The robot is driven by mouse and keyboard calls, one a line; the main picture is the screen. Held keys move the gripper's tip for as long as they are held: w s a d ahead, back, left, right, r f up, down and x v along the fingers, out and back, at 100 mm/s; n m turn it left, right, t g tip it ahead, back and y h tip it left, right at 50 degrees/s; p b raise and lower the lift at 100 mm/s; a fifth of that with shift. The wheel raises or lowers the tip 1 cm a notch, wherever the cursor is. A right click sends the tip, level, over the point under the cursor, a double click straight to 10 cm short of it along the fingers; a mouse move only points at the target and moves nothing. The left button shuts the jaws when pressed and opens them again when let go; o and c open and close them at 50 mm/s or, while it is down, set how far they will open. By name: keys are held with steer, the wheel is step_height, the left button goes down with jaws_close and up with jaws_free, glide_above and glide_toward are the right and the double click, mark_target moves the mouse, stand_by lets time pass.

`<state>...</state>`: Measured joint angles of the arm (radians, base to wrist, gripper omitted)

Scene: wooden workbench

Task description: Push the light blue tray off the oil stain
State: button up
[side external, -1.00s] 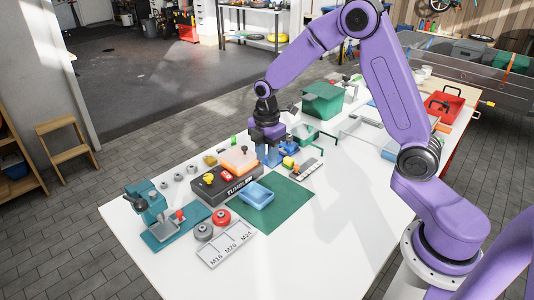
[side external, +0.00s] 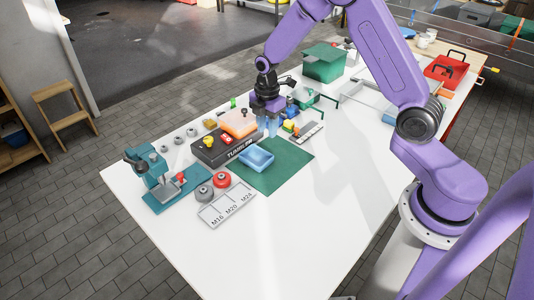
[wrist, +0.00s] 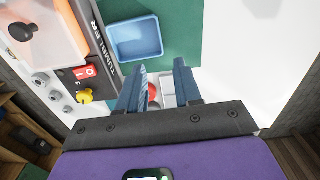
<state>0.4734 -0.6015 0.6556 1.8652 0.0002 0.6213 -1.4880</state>
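The light blue tray (side external: 257,160) lies on the green mat (side external: 289,160), close beside the dark box marked TUMBLER (side external: 212,151). In the wrist view the tray (wrist: 134,38) is at the top centre, empty, just past the fingertips. My gripper (side external: 268,128) is above the bench at the tray's far side in the side view. Its two blue fingers (wrist: 160,66) stand apart with nothing held between them. I see no contact between fingers and tray. No oil stain shows; whether it is under the tray cannot be told.
An orange-lidded container (side external: 238,124) is on the TUMBLER box. A teal press (side external: 160,182), a red round part (side external: 222,180) and a white marked tray (side external: 226,205) are at left. Small coloured blocks (side external: 291,127) are right of my gripper. The front bench is clear.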

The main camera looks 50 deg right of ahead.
mark_target(267, 162)
step_height(267, 162, down, 14)
steer(key=shift+r, duration=0.25)
stand_by(0.4)
jaws_close()
